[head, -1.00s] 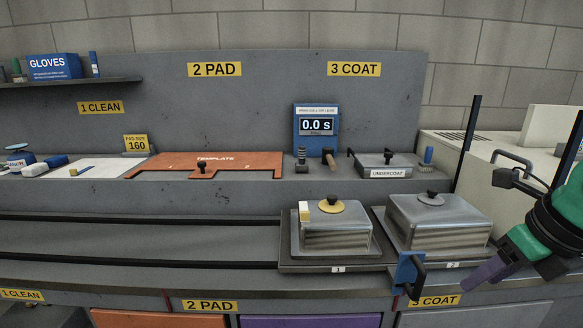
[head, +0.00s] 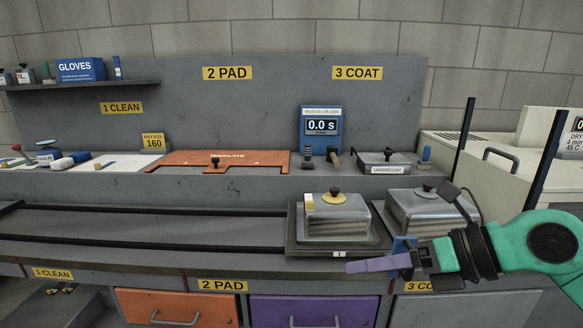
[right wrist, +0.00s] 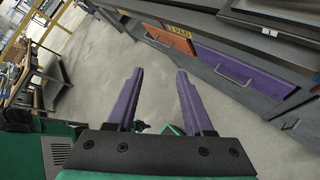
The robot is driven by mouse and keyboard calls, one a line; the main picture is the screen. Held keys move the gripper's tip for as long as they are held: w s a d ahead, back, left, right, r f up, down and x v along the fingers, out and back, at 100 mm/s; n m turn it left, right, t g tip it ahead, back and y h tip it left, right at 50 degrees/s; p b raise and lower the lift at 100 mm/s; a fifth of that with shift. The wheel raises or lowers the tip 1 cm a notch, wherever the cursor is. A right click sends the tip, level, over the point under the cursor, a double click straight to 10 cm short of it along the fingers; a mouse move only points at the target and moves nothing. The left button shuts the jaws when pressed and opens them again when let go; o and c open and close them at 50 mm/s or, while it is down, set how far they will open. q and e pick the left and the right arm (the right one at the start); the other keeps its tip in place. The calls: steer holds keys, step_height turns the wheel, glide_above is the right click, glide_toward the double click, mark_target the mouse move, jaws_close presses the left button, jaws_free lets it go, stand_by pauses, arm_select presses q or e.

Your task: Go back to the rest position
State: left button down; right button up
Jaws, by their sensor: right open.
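My right gripper (head: 380,264) reaches in from the right in the head view, in front of the bench edge near the blue handle piece (head: 404,246). In the right wrist view its two purple fingers (right wrist: 160,95) stand apart with nothing between them, over bare floor. My left gripper is not in the head view. A metal box with a yellow-ringed knob (head: 350,219) sits on the tray marked 1 (head: 310,250). A second metal box (head: 410,207) stands to its right, partly hidden by my right arm.
Below the bench edge are an orange drawer (head: 170,308) and a purple drawer (head: 300,311). An orange template (head: 250,162), a timer (head: 320,128) and an undercoat tray (head: 388,166) stand on the back ledge. The rail bed at left (head: 150,227) is clear. Open floor (right wrist: 90,50) lies below my right gripper.

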steer(key=w+a+r+m+t+y, duration=0.1)
steer(key=a+r+m+t+y, duration=0.15)
steer(key=a+r+y, duration=0.3)
steer(key=w+d+r+m+t+h, duration=0.1)
steer(key=w+d+m+t+h, duration=0.45)
steer(key=m+t, duration=0.85)
steer(key=w+d+f+m+g+h, duration=0.1)
steer(key=d+f+m+g+h, duration=0.2)
steer(key=d+f+m+h, duration=0.5)
steer(key=d+f+m+g+h, duration=0.4)
steer(key=d+f+m, duration=0.1)
steer(key=f+m, duration=0.6)
steer(key=s+a+f+m+g+y, duration=0.25)
steer(key=s+f+g, duration=0.85)
steer(key=s+f, duration=0.85)
step_height(320, 180, down, 22)
steer(key=s+g+p, duration=0.2)
steer(key=p, duration=0.1)
steer(key=s+d+f+g+p, duration=0.1)
steer(key=s+d+f, duration=0.2)
steer(key=s+f, duration=1)
steer(key=s+h, duration=0.1)
steer(key=s, duration=0.2)
steer(key=shift+s+p, duration=0.35)
steer(key=shift+p, duration=0.05)
